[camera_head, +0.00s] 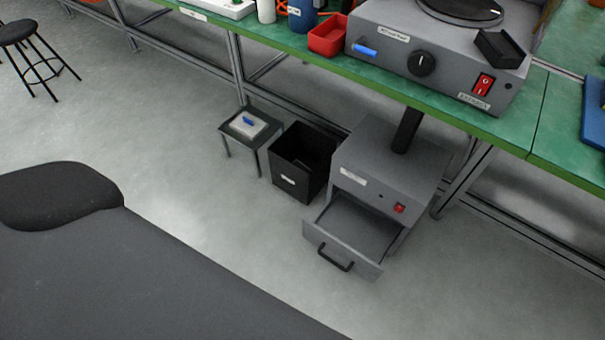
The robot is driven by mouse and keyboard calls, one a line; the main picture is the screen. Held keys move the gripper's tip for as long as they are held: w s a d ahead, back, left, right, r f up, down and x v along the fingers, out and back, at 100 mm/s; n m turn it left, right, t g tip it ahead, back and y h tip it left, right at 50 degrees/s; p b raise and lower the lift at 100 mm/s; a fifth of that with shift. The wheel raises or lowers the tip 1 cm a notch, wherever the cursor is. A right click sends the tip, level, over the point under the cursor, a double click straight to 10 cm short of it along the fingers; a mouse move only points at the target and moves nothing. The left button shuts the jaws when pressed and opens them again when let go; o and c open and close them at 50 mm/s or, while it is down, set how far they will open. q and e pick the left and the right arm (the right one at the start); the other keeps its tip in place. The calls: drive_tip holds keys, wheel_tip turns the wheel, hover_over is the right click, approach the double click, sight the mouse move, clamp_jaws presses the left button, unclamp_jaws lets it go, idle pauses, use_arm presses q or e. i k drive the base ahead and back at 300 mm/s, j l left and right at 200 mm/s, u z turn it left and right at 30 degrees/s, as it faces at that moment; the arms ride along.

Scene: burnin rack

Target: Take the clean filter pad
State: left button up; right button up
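A white pad with a blue tab on top, which looks like the clean filter pad (240,128), lies on a small dark low table (262,139) on the floor. A grey cabinet (385,160) stands to the right with its drawer (345,262) pulled open. The drawer has a black handle, and the part of its inside that shows looks empty. Neither of my grippers is in view.
A black open bin (290,185) stands between the small table and the cabinet. A green workbench (535,105) runs above, carrying a grey machine (440,62) and a red tray (328,36). A black stool (18,32) stands far left. The floor in front is clear.

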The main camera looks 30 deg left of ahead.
sight(248, 125)
drive_tip(key=u, duration=1.25)
drive_tip(key=i+j+z, duration=0.5)
drive_tip(key=i+j, duration=0.15)
drive_tip(key=i+j+z, duration=0.2)
drive_tip(key=j, duration=0.4)
drive_tip(key=i+j+z, duration=0.15)
drive_tip(key=i, duration=0.2)
drive_tip(key=i+l, duration=0.1)
drive_tip(key=i, duration=0.25)
